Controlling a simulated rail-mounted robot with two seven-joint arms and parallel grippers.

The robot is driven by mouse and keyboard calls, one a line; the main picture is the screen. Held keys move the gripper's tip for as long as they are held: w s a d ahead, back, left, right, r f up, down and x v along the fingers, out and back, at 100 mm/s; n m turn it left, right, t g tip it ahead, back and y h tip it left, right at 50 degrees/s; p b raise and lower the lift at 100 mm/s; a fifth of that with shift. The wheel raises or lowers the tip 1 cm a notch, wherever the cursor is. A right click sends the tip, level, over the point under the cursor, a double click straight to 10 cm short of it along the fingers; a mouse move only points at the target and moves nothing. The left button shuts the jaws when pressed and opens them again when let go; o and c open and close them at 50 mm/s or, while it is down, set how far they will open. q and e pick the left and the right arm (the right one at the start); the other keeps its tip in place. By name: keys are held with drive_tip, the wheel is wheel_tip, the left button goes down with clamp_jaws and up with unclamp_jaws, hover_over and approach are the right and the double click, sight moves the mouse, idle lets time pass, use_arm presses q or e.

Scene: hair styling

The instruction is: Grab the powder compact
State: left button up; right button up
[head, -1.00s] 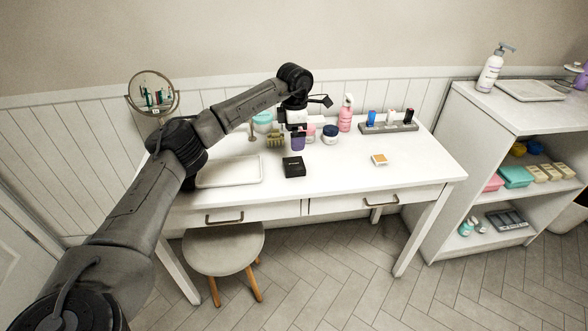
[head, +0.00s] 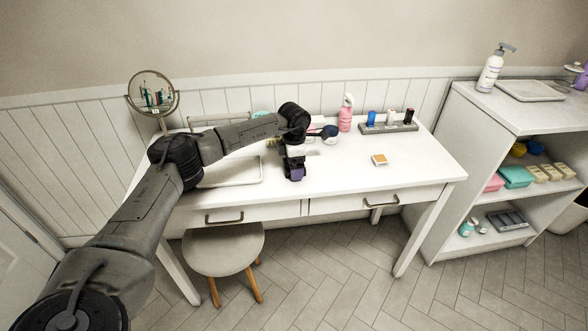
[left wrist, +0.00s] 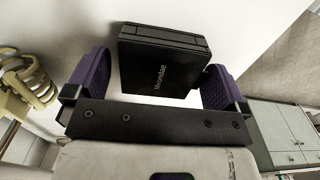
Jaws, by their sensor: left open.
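The powder compact, a flat black square case with pale lettering (left wrist: 162,68), fills the upper middle of the left wrist view. It lies on the white table (head: 340,172). My left gripper (head: 294,176) is over the table's front middle, with its purple-padded fingers open on either side of the compact. In the left wrist view a gap shows at the left finger, while the right finger is close to the case; I cannot tell if it touches. In the head view the gripper and wrist hide the compact. My right gripper is not in view.
A white tray (head: 230,183) lies left under my arm. Behind stand a pink bottle (head: 346,118), a dark-lidded jar (head: 330,135) and a grey rack (head: 390,127). A tan claw clip (left wrist: 28,82) is nearby.

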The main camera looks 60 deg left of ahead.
use_arm(q)
drive_tip(key=shift+f, duration=0.25)
drive_tip(key=shift+c, duration=0.2)
drive_tip(key=c, duration=0.7)
drive_tip(key=shift+c, duration=0.4)
drive_tip(key=shift+r, duration=0.2)
